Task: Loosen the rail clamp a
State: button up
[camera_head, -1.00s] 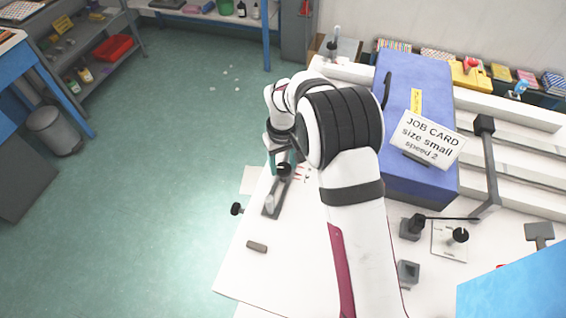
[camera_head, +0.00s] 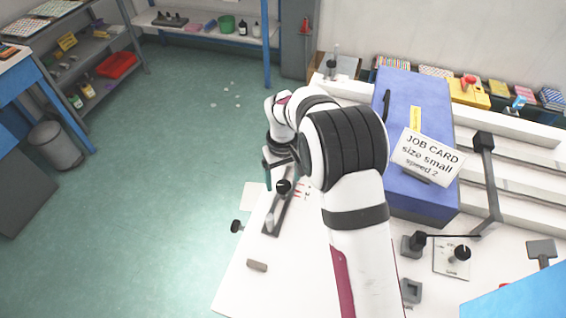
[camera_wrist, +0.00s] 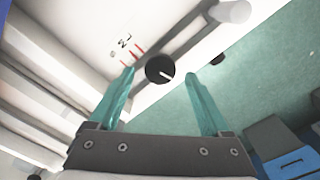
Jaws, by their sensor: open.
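A round black knob with a white line (camera_wrist: 160,69) sits on a dark rail strip on the white table. In the head view the same knob (camera_head: 284,187) is at the upper end of the strip (camera_head: 275,218). I take it for rail clamp a, though no label on it is readable. My gripper (camera_head: 282,178) is over the knob. In the wrist view its two teal fingers (camera_wrist: 160,74) are apart, with the knob between their tips in the picture. Contact with the knob is not visible.
Red marks and letters (camera_wrist: 130,50) lie beside the strip. A second black knob (camera_head: 237,226) sticks out past the table's left edge. A blue box (camera_head: 415,185) with a job card (camera_head: 428,156) stands right of my arm. A grey-brown block (camera_head: 257,265) lies near the front.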

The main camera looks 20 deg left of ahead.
aim_at(283, 185)
notch_tip(283, 185, up, 14)
jog(key=shift+r, duration=0.15)
jog(key=s+d+r+m+y, duration=0.1)
jog(key=s+d+r+m, duration=0.25)
jog(key=s+d, duration=0.4)
jog(key=s+d+r+m, duration=0.2)
jog(key=s+d+m, duration=0.35)
jog(key=d, duration=0.35)
jog(key=s+d+f+m, duration=0.2)
jog(key=s, duration=0.5)
jog(key=s+d+f+m, duration=0.2)
jog(key=s+m, duration=0.1)
jog(key=s, duration=0.4)
jog(key=shift+s+d+y, duration=0.3)
jog(key=shift+d+y, duration=0.1)
